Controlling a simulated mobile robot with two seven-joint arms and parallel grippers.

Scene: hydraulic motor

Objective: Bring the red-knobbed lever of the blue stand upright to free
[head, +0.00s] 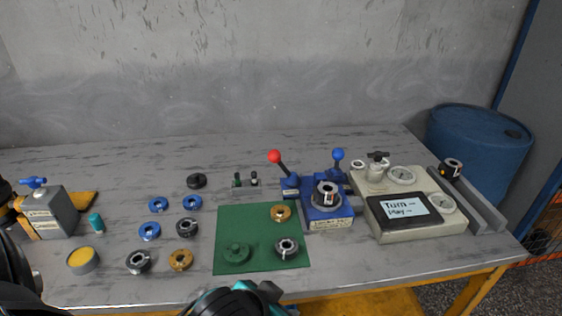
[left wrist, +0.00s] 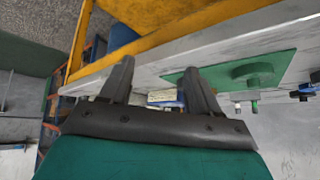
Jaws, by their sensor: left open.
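The blue stand (head: 343,211) sits on the table right of the green mat. Its lever with the red knob (head: 274,156) rises from the stand's back left corner and tilts to the left. No gripper touches the lever. A second lever with a blue knob (head: 338,154) stands nearly upright on the stand's back right. My left gripper (left wrist: 158,66) is open and empty in the left wrist view, near the table's front edge. Its teal and black body (head: 240,300) shows at the bottom of the head view, with the fingers hard to make out. My right gripper is not in view.
The green mat (head: 225,220) holds a green disc and ring parts. Several blue, black and brown rings lie left of it. A beige gauge panel (head: 385,232) stands right of the stand. A dark ring part (head: 325,192) sits on the stand. The table's back strip is clear.

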